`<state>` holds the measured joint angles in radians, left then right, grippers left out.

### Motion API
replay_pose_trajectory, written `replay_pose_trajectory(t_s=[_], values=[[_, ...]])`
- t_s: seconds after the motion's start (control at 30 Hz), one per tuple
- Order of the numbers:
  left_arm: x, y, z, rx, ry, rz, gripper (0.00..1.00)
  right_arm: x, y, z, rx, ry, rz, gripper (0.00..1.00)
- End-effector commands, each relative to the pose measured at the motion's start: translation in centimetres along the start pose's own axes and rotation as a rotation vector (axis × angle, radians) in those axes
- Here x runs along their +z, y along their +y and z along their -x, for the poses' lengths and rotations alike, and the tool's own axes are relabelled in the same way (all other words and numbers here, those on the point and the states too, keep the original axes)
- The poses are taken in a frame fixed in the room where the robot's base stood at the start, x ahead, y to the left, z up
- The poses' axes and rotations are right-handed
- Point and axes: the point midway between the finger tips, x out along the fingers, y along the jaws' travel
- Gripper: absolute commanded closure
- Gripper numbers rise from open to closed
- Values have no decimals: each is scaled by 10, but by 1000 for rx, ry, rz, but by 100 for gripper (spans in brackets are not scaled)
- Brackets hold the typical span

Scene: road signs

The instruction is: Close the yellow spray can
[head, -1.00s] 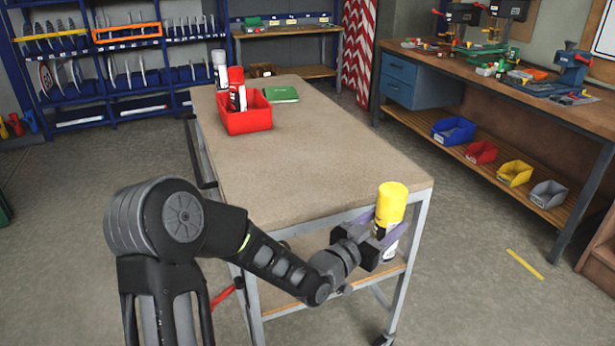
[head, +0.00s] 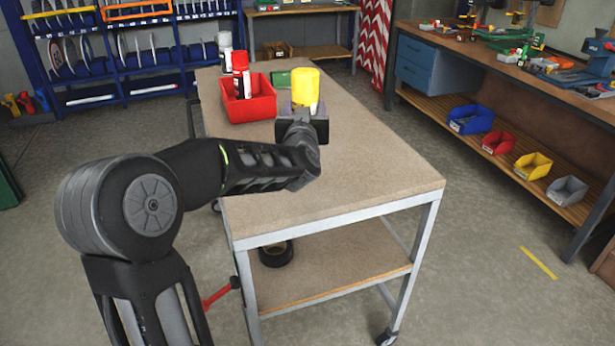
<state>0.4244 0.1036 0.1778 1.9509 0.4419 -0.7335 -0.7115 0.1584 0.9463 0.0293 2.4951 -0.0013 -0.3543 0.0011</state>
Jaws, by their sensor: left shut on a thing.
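The yellow spray can (head: 306,87) stands upright in my left gripper (head: 305,108), over the work table (head: 330,165). Its wide yellow top shows clearly; its lower body is hidden behind the gripper. My left gripper is shut on the can, below the yellow top. I cannot tell whether the can's base touches the table. My right gripper is not in view.
A red bin (head: 255,108) on the table holds a red-topped can (head: 241,68). A white-topped can (head: 225,42) stands behind it. The table's front and right are clear.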

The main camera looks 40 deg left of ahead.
Motion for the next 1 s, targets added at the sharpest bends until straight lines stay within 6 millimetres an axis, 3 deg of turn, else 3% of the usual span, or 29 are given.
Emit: replay_pose_trajectory(t_s=[0.27,0.7,1.0], values=[[1,0,0,0,3,0,100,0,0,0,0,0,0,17],[59,0,0,0,3,0,100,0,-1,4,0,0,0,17],[61,0,0,0,5,1,100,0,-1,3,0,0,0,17]])
